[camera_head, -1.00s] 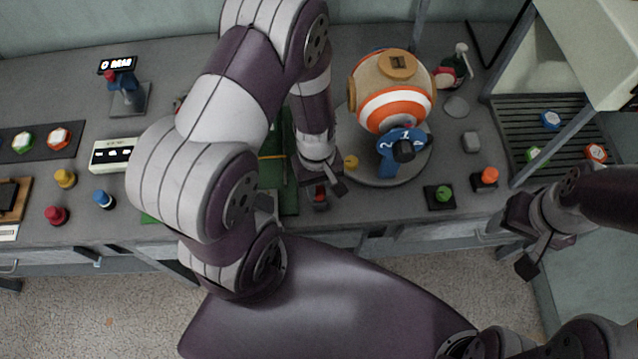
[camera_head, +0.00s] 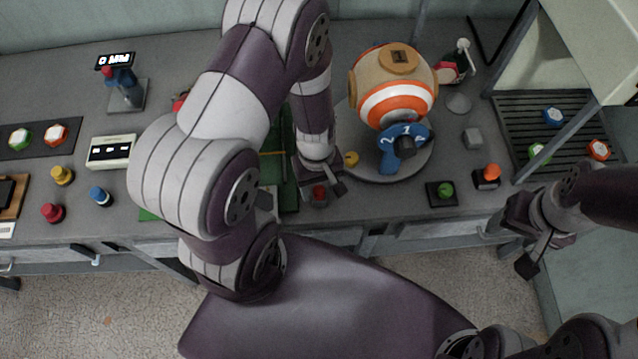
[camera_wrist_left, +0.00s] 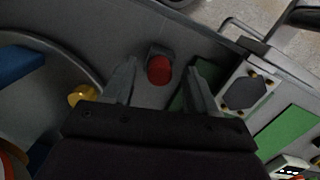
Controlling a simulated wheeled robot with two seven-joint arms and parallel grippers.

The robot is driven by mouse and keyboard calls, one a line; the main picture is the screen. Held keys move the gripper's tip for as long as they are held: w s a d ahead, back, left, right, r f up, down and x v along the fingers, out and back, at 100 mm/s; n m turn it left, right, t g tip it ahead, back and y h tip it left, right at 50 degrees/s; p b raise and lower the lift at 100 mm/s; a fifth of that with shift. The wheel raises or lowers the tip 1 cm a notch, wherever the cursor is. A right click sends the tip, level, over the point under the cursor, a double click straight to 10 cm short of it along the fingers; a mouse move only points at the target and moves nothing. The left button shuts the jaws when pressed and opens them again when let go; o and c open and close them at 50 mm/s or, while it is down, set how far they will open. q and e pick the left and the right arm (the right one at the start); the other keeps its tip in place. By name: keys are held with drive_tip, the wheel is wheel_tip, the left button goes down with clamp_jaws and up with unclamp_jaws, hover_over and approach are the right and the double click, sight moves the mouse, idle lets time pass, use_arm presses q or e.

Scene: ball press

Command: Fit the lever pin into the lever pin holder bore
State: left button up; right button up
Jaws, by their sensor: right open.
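A red-topped pin (camera_head: 319,191) stands in a small grey block at the bench's front edge. It also shows in the left wrist view (camera_wrist_left: 159,70). My left gripper (camera_head: 320,184) is above this block; in the left wrist view its fingers (camera_wrist_left: 162,68) are spread, with the red top between their tips and no visible contact. My right gripper (camera_head: 520,245) is open and empty off the bench's front right. A green knob (camera_head: 446,189) and an orange knob (camera_head: 492,170) sit on dark bases to the right. I cannot tell which piece is the lever pin or its holder bore.
A round turntable (camera_head: 368,171) carries an orange-and-white ball (camera_head: 398,98) and a blue numbered part (camera_head: 390,160). A yellow knob (camera_head: 351,158) is close to my left gripper. Green board (camera_head: 291,190) lies beside it. Loose coloured knobs stand at left; a slatted tray (camera_head: 520,125) is at right.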

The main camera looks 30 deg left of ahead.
use_arm(q)
wheel_tip(320, 180, up, 13)
drive_tip(key=w+a+p, duration=0.1)
drive_tip(key=shift+f, duration=0.2)
idle(0.5)
wheel_tip(320, 180, up, 5)
drive_tip(key=m+t+y, duration=0.1)
drive_tip(key=m+t, duration=0.1)
drive_tip(key=m, duration=0.7)
hover_over(317, 188)
